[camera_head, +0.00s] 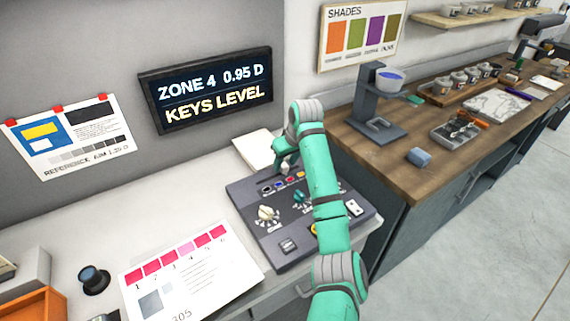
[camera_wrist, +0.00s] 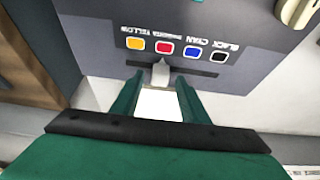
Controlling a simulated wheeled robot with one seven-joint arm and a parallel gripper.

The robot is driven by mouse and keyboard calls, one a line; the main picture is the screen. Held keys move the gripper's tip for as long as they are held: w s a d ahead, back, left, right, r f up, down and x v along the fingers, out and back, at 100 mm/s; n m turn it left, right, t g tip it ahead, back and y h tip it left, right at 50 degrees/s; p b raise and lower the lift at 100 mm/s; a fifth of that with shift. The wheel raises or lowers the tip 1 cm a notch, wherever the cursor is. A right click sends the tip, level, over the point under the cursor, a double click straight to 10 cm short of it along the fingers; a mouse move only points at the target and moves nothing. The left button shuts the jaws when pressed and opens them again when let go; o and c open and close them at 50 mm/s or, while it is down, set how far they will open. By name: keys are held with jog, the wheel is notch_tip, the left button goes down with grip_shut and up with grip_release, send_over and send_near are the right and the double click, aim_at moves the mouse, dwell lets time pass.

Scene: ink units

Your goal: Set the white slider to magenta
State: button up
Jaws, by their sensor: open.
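The grey control panel (camera_head: 262,238) lies on the white counter, with a row of yellow, magenta, cyan and black marks near its far edge. The white slider (camera_head: 284,169) stands by that row, partly hidden by my gripper (camera_head: 287,158). In the wrist view the slider (camera_wrist: 160,74) rises between the fingertips of my gripper (camera_wrist: 160,80), close to the magenta mark (camera_wrist: 165,48). The yellow mark (camera_wrist: 136,44) is to its left, the cyan mark (camera_wrist: 192,52) to its right. The fingers are open on either side of the slider; contact cannot be told.
The panel also carries a cream dial (camera_head: 267,214), a teal knob (camera_head: 299,196) and a white switch (camera_head: 353,208). A display (camera_head: 208,91) on the wall reads "ZONE 4 0.95 D KEYS LEVEL". A white pad (camera_head: 252,150) lies behind the panel. A grey stand (camera_head: 370,101) is on the wooden bench.

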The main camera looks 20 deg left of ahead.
jog(key=v, duration=1)
jog(key=shift+f, duration=0.1)
